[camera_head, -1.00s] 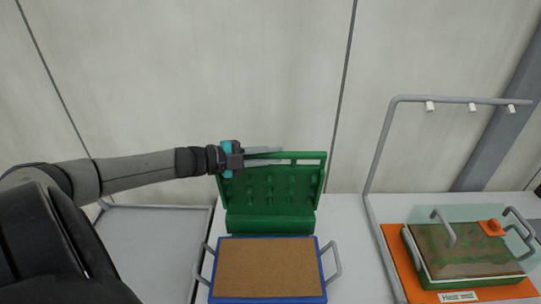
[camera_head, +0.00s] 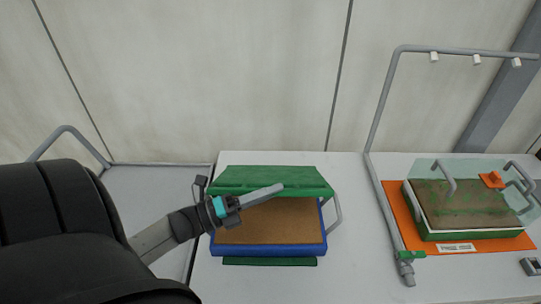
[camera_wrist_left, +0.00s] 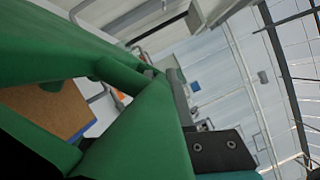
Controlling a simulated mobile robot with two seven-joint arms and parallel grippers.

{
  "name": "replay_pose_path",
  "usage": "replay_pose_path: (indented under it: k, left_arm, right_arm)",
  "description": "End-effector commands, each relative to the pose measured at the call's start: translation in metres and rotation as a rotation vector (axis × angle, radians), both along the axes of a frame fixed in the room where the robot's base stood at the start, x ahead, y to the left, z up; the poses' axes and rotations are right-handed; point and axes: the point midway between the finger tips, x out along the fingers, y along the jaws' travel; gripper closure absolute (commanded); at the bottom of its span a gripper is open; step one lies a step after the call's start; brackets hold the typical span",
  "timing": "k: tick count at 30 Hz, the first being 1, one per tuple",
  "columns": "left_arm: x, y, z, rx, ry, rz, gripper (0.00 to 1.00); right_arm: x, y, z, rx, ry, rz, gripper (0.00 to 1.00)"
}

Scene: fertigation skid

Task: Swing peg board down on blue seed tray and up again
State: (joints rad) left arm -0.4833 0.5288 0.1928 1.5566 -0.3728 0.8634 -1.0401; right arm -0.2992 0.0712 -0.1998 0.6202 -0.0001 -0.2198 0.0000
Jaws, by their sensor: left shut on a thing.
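The green peg board (camera_head: 270,176) is partly swung down over the far part of the blue seed tray (camera_head: 270,250). The tray holds brown soil, and its near part shows bare in the head view. My left gripper (camera_head: 264,195) is shut on the board's near handle bar and is above the tray. In the left wrist view the green board (camera_wrist_left: 150,140) fills much of the picture, with a patch of the tray's soil (camera_wrist_left: 50,105) behind it. My right gripper is not in view.
At the right, a planted tray (camera_head: 470,205) with a clear cover stands on an orange mat (camera_head: 396,205), under a grey pipe frame (camera_head: 380,110) with several white nozzles. White table is bare between the two trays. A grey metal frame (camera_head: 68,130) stands at the left.

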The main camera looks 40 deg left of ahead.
Motion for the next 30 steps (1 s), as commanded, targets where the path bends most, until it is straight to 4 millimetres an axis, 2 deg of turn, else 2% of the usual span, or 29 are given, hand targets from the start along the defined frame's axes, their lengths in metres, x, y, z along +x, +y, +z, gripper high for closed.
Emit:
replay_pose_path:
  k: [1, 15, 24, 30]
  left_arm:
    - [-0.003, -0.003, -0.013, 0.015, -0.021, 0.002, 1.00]
    - [-0.026, -0.022, -0.077, 0.176, -0.209, 0.002, 1.00]
    - [-0.033, -0.028, -0.108, 0.255, -0.303, 0.002, 1.00]
    - [-0.035, -0.029, -0.120, 0.288, -0.344, 0.002, 1.00]
  right_arm:
    - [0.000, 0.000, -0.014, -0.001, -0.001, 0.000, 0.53]
    - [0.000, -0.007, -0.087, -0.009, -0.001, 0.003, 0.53]
    - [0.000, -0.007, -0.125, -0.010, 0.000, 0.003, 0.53]
    - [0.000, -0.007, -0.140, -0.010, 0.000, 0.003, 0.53]
